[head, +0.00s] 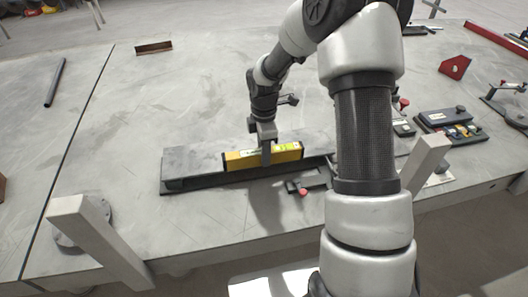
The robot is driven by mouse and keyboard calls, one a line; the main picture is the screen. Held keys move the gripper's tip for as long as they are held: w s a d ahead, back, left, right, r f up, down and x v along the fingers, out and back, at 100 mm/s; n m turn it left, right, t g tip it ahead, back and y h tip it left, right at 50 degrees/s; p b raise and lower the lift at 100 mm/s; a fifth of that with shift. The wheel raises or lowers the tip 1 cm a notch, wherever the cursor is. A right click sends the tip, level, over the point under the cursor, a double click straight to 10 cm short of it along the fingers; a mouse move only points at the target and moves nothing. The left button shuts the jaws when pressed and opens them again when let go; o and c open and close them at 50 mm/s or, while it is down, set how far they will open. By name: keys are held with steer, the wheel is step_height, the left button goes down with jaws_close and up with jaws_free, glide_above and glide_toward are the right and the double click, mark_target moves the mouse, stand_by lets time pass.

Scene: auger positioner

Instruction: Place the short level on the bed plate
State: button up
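The short level (238,161) is a yellow bar with a pale label, seen in the head view at the middle of the table. My gripper (266,156) reaches down over it from above, with one finger across its near face. The gripper appears shut on the level; the far finger is hidden behind it. The bed plate (190,176) is a long dark grey steel piece lying below and to the left of the level. The level is roughly lengthwise along the plate and overlaps its right part in the picture. I cannot tell whether the level touches it.
A dark case (446,118) and tray of small parts lie further right. A red angle block (454,67) stands behind. A dark rod (55,82) lies far left. The left tabletop is mostly clear.

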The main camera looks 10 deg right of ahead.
steer(key=o, duration=0.4)
steer(key=shift+c, duration=0.2)
